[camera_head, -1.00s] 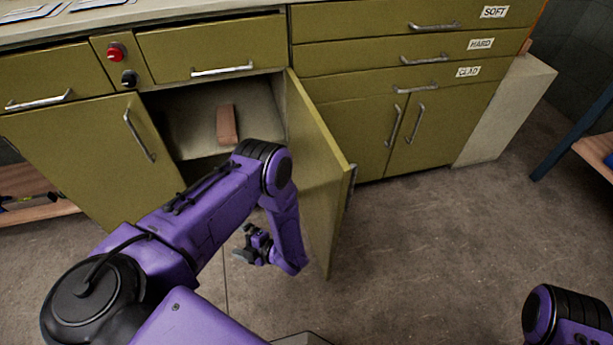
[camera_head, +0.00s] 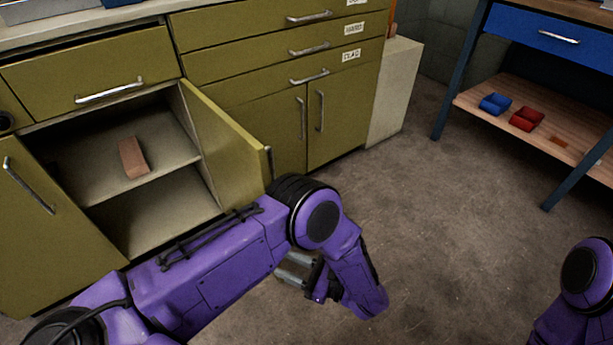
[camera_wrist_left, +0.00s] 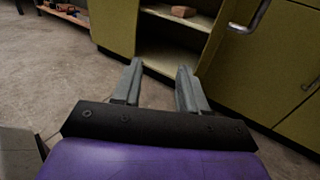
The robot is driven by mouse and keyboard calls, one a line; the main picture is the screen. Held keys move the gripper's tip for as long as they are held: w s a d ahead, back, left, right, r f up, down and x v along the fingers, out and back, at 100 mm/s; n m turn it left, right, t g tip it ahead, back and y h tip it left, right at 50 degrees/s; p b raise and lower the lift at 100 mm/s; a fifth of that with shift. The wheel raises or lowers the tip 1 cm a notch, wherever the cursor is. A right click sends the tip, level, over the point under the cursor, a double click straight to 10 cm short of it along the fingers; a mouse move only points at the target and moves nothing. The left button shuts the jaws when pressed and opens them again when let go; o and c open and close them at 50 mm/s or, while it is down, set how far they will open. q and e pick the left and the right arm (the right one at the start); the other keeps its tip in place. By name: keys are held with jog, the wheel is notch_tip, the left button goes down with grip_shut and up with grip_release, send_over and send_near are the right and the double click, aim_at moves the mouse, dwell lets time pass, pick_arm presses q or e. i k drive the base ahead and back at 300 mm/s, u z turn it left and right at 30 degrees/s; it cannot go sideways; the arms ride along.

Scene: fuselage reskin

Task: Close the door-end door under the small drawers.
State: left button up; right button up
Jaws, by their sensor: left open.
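The olive door (camera_head: 228,150) under the drawer beside the labelled drawer stack stands swung out from the cabinet, hinged at the right side of the opening. Its handle shows edge-on at the free edge. My left gripper (camera_head: 295,268) is in front of the cabinet, low, partly hidden by my purple arm. In the left wrist view its two fingers (camera_wrist_left: 158,82) are apart with nothing between them, pointing toward the open compartment. My right gripper is out of view; only a right arm link shows.
A reddish brick (camera_head: 133,157) lies on the shelf inside the open compartment (camera_head: 165,205). Closed double doors (camera_head: 340,115) stand to the right. A bench with blue (camera_head: 495,103) and red (camera_head: 527,118) bins is at the right. The floor between is clear.

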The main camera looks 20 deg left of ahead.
aim_at(236, 162)
jog(key=z, duration=0.5)
jog(key=i, duration=2.3)
jog(key=u, duration=2.65)
jog(key=i, duration=0.5)
